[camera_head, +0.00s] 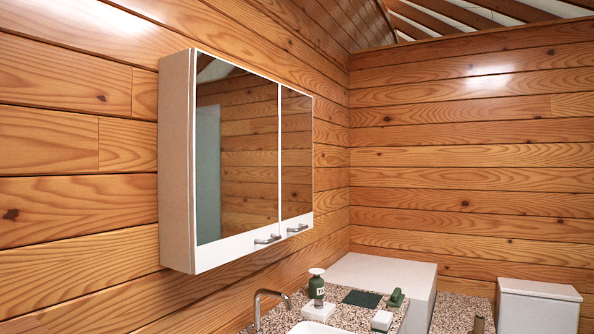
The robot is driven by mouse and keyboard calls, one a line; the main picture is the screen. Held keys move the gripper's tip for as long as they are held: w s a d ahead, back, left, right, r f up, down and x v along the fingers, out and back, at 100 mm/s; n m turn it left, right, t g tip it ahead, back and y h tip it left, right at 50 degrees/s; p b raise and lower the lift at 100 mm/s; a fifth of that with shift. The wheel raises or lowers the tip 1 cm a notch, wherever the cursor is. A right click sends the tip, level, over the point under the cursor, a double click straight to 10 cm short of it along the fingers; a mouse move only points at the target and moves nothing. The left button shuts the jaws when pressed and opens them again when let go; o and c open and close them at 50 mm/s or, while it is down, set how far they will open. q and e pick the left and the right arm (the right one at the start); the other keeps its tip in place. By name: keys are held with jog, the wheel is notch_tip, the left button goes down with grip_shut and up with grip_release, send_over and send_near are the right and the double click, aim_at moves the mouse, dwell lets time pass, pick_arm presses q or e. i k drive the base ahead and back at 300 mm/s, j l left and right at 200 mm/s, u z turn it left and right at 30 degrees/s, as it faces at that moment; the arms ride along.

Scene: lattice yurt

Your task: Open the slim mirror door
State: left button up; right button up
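A white mirror cabinet (177,160) hangs on the wooden wall left of centre. Its slim mirror door (297,155) is the narrow one on the right, and it looks shut. A small metal bar handle (297,228) sits on the white strip at its bottom. The wide mirror door (237,150) beside it on the left also looks shut, with its own bar handle (267,239). The mirrors reflect plank walls and a pale upright panel. Neither of my grippers is in view.
Below the cabinet is a speckled counter (350,316) with a tap (258,305), a green soap bottle (316,288), a dark green flat item (361,298) and a small green item (396,298). A white block (380,270) and white box (538,305) stand beyond. The space before the doors looks clear.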

aim_at(296, 106)
jog(key=i+l, duration=0.2)
jog(key=l, duration=0.15)
jog(key=i+l, duration=0.15)
jog(key=l, duration=0.2)
jog(key=i+l+u, duration=0.1)
jog(key=l, duration=0.25)
jog(key=i, duration=0.1)
